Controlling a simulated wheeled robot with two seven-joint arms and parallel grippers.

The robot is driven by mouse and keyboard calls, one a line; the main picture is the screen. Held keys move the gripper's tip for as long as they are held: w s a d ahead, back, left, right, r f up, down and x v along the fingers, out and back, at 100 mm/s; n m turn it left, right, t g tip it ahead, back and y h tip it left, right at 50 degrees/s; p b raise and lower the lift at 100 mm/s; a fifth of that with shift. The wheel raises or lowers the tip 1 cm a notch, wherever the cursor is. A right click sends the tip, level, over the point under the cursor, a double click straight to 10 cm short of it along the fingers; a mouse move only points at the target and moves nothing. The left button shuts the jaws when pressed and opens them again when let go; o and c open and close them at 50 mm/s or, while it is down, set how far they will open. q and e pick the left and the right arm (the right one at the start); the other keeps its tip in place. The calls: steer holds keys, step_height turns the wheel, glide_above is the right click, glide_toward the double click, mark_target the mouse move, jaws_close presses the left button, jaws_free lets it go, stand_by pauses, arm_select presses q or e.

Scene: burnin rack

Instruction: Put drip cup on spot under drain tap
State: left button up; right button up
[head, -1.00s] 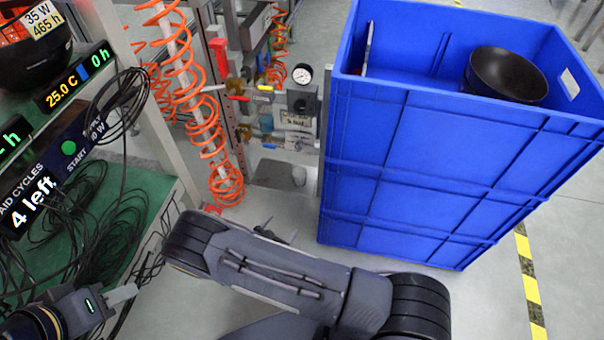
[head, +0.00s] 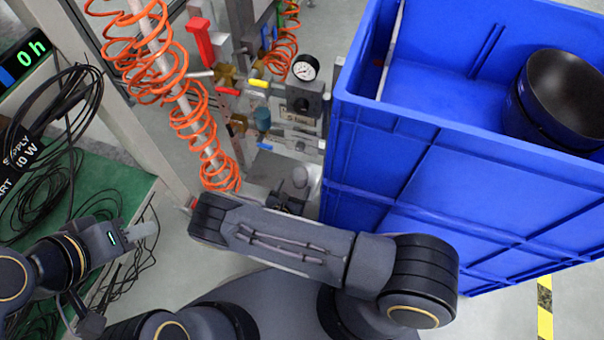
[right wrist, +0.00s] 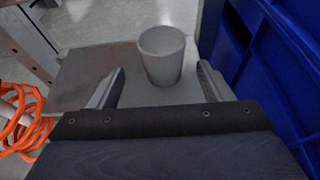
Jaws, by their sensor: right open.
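The drip cup, a small plain grey cup, stands upright on a grey plate (right wrist: 85,75) in the right wrist view (right wrist: 161,58). It is also in the head view (head: 300,177), low beside the blue crate. My right gripper (right wrist: 160,80) is open, its two fingers to either side of the cup's near side, with gaps left and right. In the head view the right gripper (head: 289,200) is partly hidden by my own arm. Taps with red (head: 228,91), yellow (head: 258,84) and blue levers sit above; I cannot tell which is the drain tap. My left gripper (head: 146,230) is near the green bench; its jaws are unclear.
A tall blue crate (head: 420,160) with a black bowl (head: 566,98) stands close right of the cup. Orange coiled hoses (head: 190,110) and a pressure gauge (head: 305,67) are near the taps. Black cables lie on the green bench (head: 105,195) at left.

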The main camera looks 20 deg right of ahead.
mark_target(297, 182)
steer(key=b+x, duration=0.2)
steer(key=x, duration=0.3)
steer(key=shift+w+d+f, duration=0.1)
steer(key=shift+w+d, duration=0.1)
steer(key=shift+d, duration=0.2)
steer(key=shift+w+d, duration=0.1)
steer(key=shift+w, duration=0.1)
steer(key=shift+c, duration=0.4)
steer(key=c, duration=1.1)
steer(key=shift+o, duration=0.2)
